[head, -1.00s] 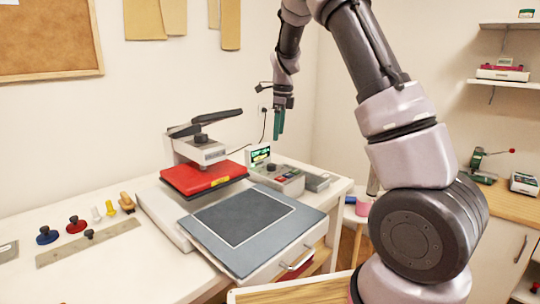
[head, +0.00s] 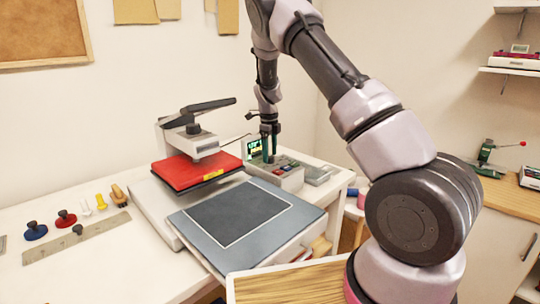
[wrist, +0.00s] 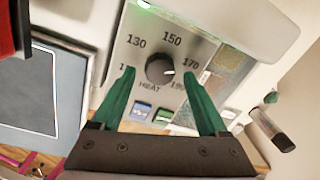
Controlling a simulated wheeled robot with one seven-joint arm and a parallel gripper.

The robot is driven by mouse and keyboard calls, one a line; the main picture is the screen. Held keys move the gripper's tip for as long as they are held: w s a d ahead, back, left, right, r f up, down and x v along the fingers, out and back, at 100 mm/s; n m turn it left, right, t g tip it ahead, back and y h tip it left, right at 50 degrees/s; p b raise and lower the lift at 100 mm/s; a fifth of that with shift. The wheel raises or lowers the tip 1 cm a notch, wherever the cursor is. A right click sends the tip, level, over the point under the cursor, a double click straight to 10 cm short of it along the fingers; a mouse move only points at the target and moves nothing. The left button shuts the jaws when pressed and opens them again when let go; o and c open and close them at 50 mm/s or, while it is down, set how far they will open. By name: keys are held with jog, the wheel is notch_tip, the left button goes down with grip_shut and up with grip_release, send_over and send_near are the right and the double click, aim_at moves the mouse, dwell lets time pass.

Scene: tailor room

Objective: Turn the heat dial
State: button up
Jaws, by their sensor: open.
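The heat dial (wrist: 160,69) is a black round knob with a white mark, on a grey panel labelled HEAT with numbers such as 130, 150 and 170 around it. The mark points right, just below 170. It sits on the control box (head: 284,176) beside the heat press. My gripper (wrist: 163,98) is open, with its green fingers spread to the left and right of the dial in the wrist view. In the head view my gripper (head: 268,148) is over the box and hides the dial.
The heat press has a red upper plate (head: 195,170) and a grey lower platen (head: 250,218) left of the box. Buttons (wrist: 140,110) lie below the dial. Stamps and a ruler (head: 75,238) lie at left.

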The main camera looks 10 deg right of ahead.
jog(key=shift+f, duration=0.5)
jog(key=shift+c, duration=0.4)
grip_shut()
